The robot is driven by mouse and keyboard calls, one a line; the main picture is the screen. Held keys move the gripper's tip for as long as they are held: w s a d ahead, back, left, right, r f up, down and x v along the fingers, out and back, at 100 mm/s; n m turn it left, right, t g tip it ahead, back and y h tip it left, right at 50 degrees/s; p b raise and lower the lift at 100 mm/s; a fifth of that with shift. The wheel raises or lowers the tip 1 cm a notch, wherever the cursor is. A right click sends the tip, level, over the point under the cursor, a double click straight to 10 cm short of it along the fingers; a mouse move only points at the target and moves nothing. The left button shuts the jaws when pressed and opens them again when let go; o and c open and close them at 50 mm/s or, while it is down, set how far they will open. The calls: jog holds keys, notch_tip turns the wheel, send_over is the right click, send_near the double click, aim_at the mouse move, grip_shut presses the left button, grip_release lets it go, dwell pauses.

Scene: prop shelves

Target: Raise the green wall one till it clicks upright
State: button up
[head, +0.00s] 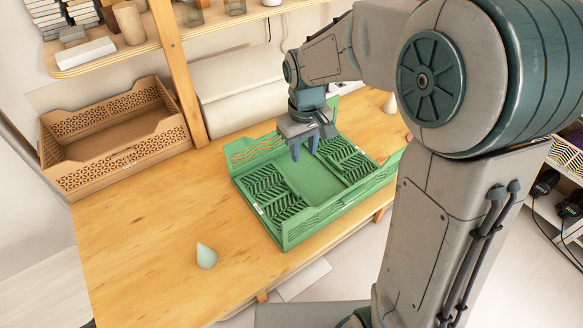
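The green folding crate (318,186) sits on the wooden table. Its far long wall (255,151) stands up, leaning slightly outward, and is partly hidden behind my gripper. Its near long wall (345,208) also looks raised. A slotted end panel at the left (272,192) lies folded flat inside, and another at the right (347,163) lies low inside too. My gripper (304,151) hangs over the crate's middle near the far wall, fingers pointing down with a gap between them. It holds nothing that I can see; whether the fingertips touch the crate is unclear.
A brown slotted crate (118,142) with raised walls stands at the back left. A pale green cone (206,256) is on the table's front left. A wooden post (180,75) and a shelf (165,35) are behind. The table left of the green crate is mostly clear.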

aim_at(293, 187)
jog(key=shift+n, duration=0.5)
jog(key=a+f, duration=0.1)
jog(key=f, duration=0.4)
jog(key=w+f, duration=0.1)
jog(key=f, duration=0.4)
jog(key=w+a+f, duration=0.1)
jog(key=f, duration=0.4)
jog(key=shift+a+f, duration=0.3)
jog(key=shift+f, duration=0.1)
grip_shut()
